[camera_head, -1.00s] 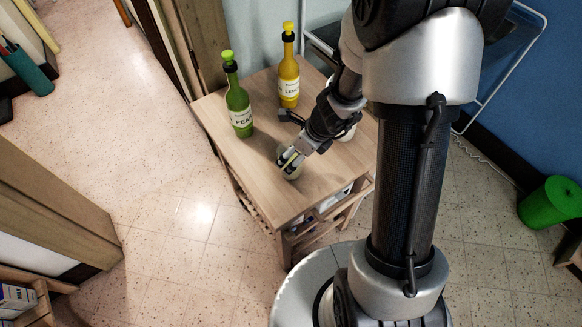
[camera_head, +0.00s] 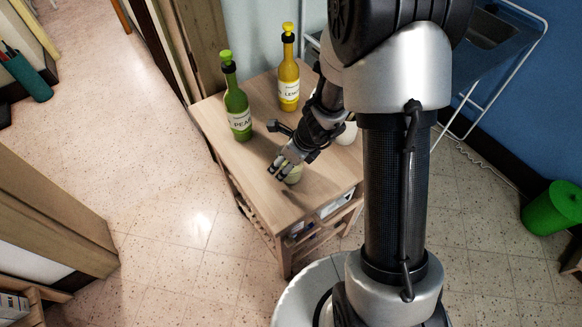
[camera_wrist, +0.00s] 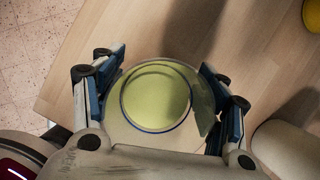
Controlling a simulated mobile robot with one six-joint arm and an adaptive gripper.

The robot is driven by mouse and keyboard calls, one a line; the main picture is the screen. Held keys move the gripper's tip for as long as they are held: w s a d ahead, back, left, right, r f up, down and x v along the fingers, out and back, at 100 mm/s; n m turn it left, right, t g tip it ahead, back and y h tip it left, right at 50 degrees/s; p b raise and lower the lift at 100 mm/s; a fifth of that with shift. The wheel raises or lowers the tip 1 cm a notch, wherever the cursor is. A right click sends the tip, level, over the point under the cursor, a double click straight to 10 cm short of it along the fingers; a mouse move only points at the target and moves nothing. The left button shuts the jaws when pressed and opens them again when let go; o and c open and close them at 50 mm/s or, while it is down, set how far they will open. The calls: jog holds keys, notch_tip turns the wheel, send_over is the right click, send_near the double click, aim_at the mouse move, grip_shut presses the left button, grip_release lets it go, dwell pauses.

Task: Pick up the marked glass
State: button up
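The glass (camera_wrist: 157,97) is a clear round cup with yellow-green contents, seen from above in the wrist view. It stands on the small wooden table (camera_head: 250,165), near the front edge. In the head view the glass (camera_head: 294,175) is partly hidden by my gripper (camera_head: 280,170). In the wrist view my gripper (camera_wrist: 163,72) is spread wide, with one blue-padded finger on each side of the glass. Whether the pads touch the glass is not clear.
A green bottle (camera_head: 237,105) and a yellow bottle (camera_head: 289,75) stand at the back of the table. A pale round object (camera_head: 347,133) stands to the right, also close beside my right finger in the wrist view (camera_wrist: 288,148). The table's left front is clear.

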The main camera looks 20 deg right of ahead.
jog(key=c, duration=0.9)
jog(key=shift+c, duration=0.2)
